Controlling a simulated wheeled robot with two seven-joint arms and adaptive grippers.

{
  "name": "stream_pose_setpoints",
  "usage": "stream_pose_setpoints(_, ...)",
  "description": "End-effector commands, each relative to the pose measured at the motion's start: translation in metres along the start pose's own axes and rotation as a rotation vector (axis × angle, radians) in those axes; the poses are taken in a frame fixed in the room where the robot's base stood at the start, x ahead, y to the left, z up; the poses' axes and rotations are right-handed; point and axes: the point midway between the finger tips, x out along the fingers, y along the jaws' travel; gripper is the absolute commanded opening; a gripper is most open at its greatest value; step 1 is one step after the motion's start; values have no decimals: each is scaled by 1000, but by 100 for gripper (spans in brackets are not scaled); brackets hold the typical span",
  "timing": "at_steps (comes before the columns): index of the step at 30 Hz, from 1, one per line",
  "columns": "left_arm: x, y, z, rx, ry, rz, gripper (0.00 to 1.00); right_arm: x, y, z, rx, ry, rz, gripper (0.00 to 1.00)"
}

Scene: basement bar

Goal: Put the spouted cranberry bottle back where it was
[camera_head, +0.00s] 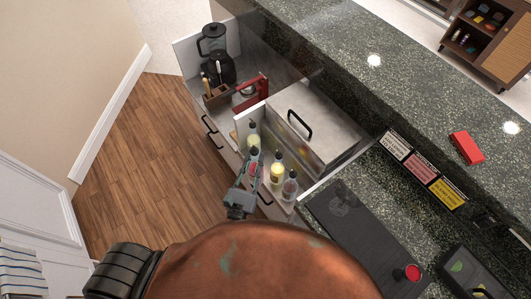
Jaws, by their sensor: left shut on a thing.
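The cranberry bottle (254,169) is slim, with a dark spouted top and a red-pink body. It stands roughly upright at the left side of a row of bottles in the open drawer or bottle rack below the counter. My left gripper (246,182) reaches up to it from below and is shut on it, hiding part of its lower body. Whether the bottle's base touches the rack floor cannot be told. My right gripper is not in view.
A pale yellow-green bottle (254,137), a yellow bottle (277,173) and a clear reddish bottle (290,187) stand close by. A lidded metal bin (315,115) adjoins the rack. A granite counter (350,60) runs behind. Wood floor (135,150) lies open at left.

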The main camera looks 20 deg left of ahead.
Motion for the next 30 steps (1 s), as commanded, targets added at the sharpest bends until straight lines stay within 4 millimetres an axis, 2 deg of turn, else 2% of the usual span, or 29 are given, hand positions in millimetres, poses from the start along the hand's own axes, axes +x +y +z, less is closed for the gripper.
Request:
stream_pose_setpoints(3, 19, -2, -9, -1, -6, -7, 0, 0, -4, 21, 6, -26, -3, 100)
stream_pose_setpoints(6, 35, -4, -21, -3, -6, -13, 0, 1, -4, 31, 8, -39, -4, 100)
stream_pose_setpoints(10, 58, -2, -38, -3, -6, -14, 0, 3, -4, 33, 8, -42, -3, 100)
stream_pose_setpoints(14, 79, 1, -57, -2, -4, -13, 0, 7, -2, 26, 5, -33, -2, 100)
stream_pose_setpoints(18, 90, 3, -84, -1, -3, -14, 0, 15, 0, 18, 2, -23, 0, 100)
stream_pose_setpoints(21, 98, 4, -98, -2, -4, -12, 0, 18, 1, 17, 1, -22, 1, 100)
stream_pose_setpoints(30, 109, 6, -119, -2, -4, -12, 0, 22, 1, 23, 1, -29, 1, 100)
